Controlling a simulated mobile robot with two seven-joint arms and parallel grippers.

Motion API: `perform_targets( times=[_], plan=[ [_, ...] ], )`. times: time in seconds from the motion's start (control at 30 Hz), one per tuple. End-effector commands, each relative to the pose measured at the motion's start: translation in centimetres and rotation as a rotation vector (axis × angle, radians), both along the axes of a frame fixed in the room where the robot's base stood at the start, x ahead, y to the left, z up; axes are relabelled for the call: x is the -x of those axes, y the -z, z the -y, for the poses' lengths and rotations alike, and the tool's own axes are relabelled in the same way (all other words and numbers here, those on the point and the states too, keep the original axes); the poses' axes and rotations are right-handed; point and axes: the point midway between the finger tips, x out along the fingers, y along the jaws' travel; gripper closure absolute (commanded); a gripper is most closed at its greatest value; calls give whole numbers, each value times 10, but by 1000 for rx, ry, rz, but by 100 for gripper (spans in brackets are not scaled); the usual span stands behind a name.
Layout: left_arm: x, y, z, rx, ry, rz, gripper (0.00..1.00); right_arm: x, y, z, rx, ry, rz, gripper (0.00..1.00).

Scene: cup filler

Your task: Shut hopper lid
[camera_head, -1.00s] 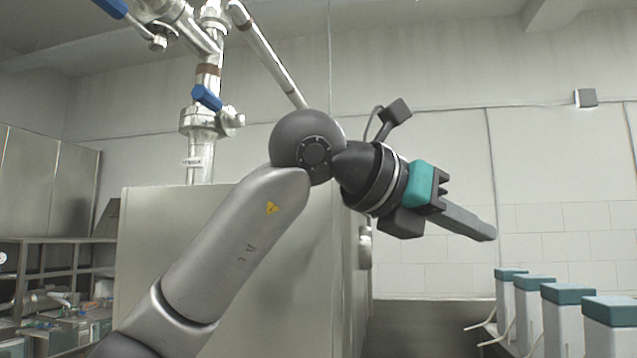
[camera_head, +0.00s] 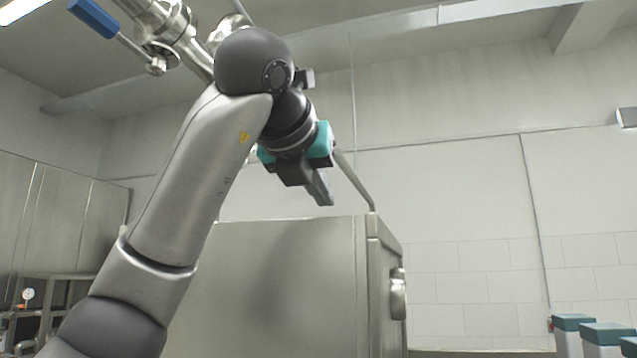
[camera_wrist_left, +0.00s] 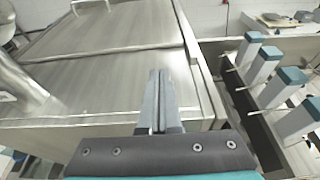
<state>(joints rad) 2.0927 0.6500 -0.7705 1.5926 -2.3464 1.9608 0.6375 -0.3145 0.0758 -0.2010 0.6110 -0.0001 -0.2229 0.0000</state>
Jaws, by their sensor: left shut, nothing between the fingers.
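The hopper is a big steel box (camera_head: 290,285) in the middle of the head view, with its top seen almost edge-on. In the left wrist view its flat steel top (camera_wrist_left: 110,80) spreads below the gripper. A steel panel with a bar handle (camera_wrist_left: 92,4), which looks like the lid, lies beyond a seam. I cannot tell whether it is fully closed. My left gripper (camera_head: 322,195) is shut and empty, pointing down above the box. Its closed fingers also show in the left wrist view (camera_wrist_left: 158,88), apart from the handle. My right gripper is not in view.
Steel pipes with a blue-handled valve (camera_head: 95,17) hang at the upper left. Several teal-topped white units (camera_head: 575,324) stand at the lower right. Steel cabinets (camera_head: 60,210) line the left wall.

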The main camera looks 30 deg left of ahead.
Motion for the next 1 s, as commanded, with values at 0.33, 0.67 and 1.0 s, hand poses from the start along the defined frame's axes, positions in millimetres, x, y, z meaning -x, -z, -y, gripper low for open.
perform_targets(
  times=[0.33,0.67,1.0],
  plan=[
    [-69,18,-18,2,-2,-5,100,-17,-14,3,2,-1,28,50],
    [-96,19,-24,0,0,-1,100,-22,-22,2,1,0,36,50],
    [-97,19,-24,0,-1,-1,100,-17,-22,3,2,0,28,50]
  ],
)
